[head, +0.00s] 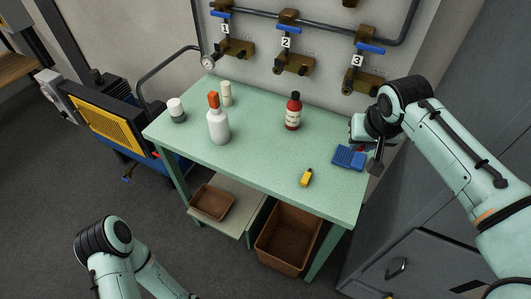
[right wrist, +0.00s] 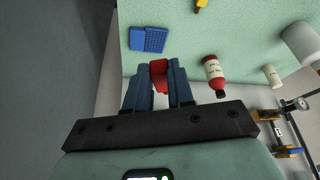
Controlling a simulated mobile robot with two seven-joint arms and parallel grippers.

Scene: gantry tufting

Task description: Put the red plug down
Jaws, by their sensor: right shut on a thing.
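The red plug (right wrist: 159,76) is between the two blue fingers of my right gripper (right wrist: 158,66) in the right wrist view. The fingers are shut on it. In the head view my right gripper (head: 368,150) is at the right end of the green table (head: 255,150), beside a blue gridded block (head: 349,157). Only a bit of red shows there, and most of the plug is hidden by the gripper. I cannot tell whether the plug touches the table. My left arm shows at the bottom left of the head view, but its gripper does not.
A red bottle (head: 293,112), a white bottle with an orange top (head: 218,125), two pale containers and a small yellow object (head: 306,178) stand on the table. Numbered valves with blue handles (head: 289,29) are on the wall behind. The table's front middle is clear.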

